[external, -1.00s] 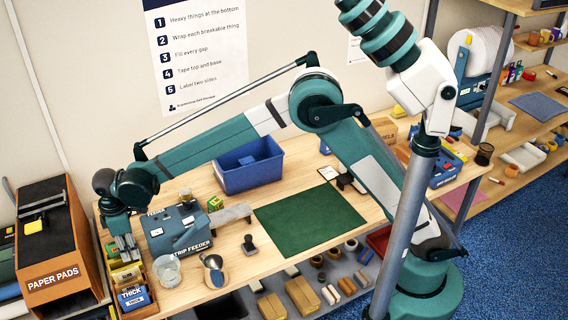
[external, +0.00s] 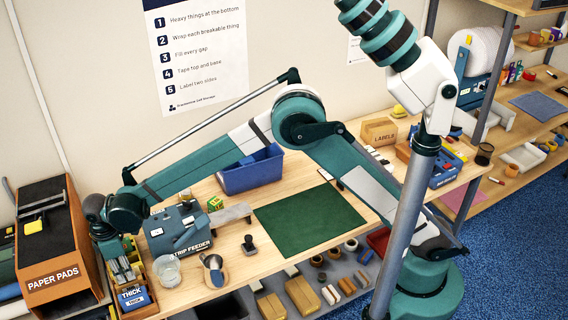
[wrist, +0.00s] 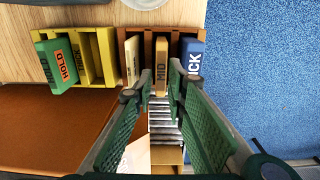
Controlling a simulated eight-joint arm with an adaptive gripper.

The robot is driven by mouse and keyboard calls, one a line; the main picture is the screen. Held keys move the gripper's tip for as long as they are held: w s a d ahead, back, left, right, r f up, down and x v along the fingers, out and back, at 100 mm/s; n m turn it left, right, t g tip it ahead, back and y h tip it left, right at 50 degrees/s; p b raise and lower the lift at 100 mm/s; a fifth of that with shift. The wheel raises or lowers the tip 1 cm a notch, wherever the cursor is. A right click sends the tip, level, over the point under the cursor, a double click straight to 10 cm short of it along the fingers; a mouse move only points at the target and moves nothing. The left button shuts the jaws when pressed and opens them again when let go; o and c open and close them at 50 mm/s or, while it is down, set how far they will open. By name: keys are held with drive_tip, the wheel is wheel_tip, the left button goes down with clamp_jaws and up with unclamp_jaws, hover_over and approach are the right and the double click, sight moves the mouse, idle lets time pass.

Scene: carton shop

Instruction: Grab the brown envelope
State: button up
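A brown, upright slab marked MID (wrist: 161,58) stands in a wooden rack (wrist: 145,38); it is the thing that best fits the brown envelope. My gripper (wrist: 162,76) is open in the wrist view. Its two fingertips lie on either side of the MID piece, with small gaps showing. A cream piece (wrist: 132,60) stands to its left and a blue piece (wrist: 192,58) to its right. In the external view my gripper (external: 122,268) is low over the rack, just behind the blue box marked THICK (external: 133,297); the brown piece is hard to make out there.
A yellow rack (wrist: 90,55) with a green HOLD piece (wrist: 58,64) is close to the left. The PAPER PADS unit (external: 55,275) stands left of my gripper. The green mat (external: 310,220) is bare.

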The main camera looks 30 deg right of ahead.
sight(128, 281)
drive_tip(key=shift+f, duration=0.4)
drive_tip(key=shift+f, duration=0.1)
drive_tip(key=shift+s+f+p, duration=0.1)
drive_tip(key=shift+f+p, duration=0.25)
drive_tip(key=shift+f, duration=2.15)
drive_tip(key=shift+c, duration=0.4)
clamp_jaws()
